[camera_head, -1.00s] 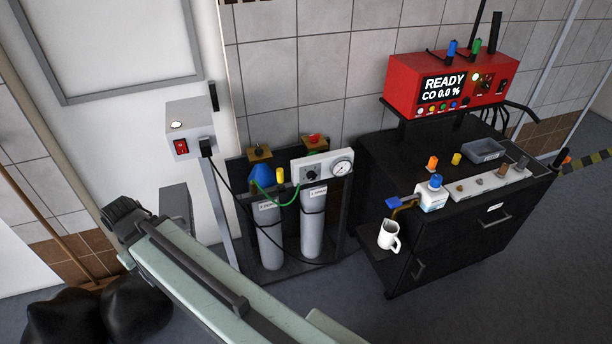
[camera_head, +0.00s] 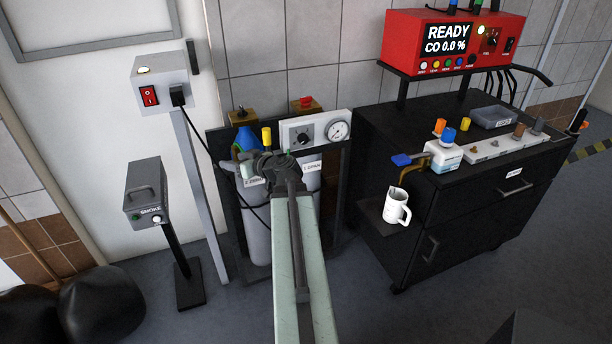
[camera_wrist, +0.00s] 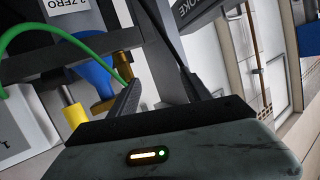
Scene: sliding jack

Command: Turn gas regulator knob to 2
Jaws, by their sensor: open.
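The gas regulator is a white panel (camera_head: 287,136) with a dark round knob (camera_head: 303,132) and a gauge (camera_head: 338,131) at its right. It sits above two grey gas cylinders (camera_head: 257,225). The knob's setting is too small to read. My gripper (camera_head: 272,162) is just below and left of the knob in the head view, in front of the cylinders. It covers part of them and most of the green hose. In the wrist view my gripper (camera_wrist: 163,88) is open, with nothing visible between its fingers. The knob cannot be made out there.
A blue valve part (camera_head: 246,140) and a yellow fitting (camera_head: 266,138) are left of the panel. The SMOKE box (camera_head: 147,194) and a post-mounted switch box (camera_head: 163,82) stand left. A black cabinet (camera_head: 445,215) with a white jug (camera_head: 397,206) is right.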

